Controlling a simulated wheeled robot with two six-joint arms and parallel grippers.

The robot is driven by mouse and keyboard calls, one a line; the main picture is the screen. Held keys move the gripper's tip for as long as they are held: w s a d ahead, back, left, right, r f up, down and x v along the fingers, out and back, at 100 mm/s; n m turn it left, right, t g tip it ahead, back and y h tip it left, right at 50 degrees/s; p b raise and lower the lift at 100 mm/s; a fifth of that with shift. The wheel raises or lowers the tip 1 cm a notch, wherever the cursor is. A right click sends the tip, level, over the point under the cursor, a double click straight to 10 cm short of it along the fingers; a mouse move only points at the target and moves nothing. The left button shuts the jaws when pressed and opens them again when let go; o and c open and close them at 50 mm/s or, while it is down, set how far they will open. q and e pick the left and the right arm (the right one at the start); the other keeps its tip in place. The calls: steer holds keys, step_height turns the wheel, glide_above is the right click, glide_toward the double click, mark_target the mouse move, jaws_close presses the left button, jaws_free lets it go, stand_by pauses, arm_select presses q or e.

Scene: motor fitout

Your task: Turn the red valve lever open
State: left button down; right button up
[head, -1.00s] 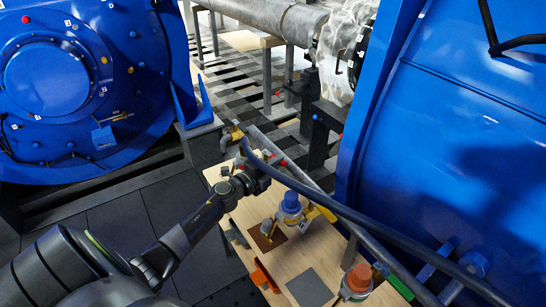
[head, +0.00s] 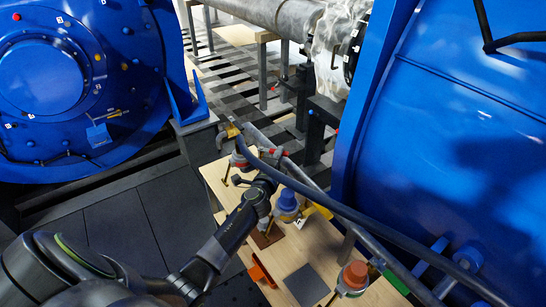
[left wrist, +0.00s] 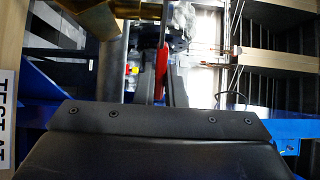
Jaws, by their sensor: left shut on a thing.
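The red valve lever (head: 284,153) shows only as a short red piece beside the grey pipe (head: 312,177) in the head view. In the left wrist view the red lever (left wrist: 162,70) stands as a narrow upright strip between my dark fingers. My left gripper (head: 271,180) is over the table at the pipe and black hose, which partly hide its fingertips. In the left wrist view my left gripper (left wrist: 161,82) is shut on the red lever. The lever's pivot and valve body are hidden. My right gripper is not in view.
A blue-capped part (head: 288,200) and an orange-capped part (head: 356,274) stand close by. The black hose (head: 375,230) crosses above the table (head: 325,253). A large blue housing (head: 450,130) bounds the right.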

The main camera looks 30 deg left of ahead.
arm_select(q)
steer(key=c, duration=1.5)
jaws_free()
steer(key=shift+s, duration=0.1)
steer(key=v, duration=1.7)
steer(key=shift+p, duration=0.4)
steer(key=shift+s+a, duration=0.1)
steer(key=shift+s, duration=0.05)
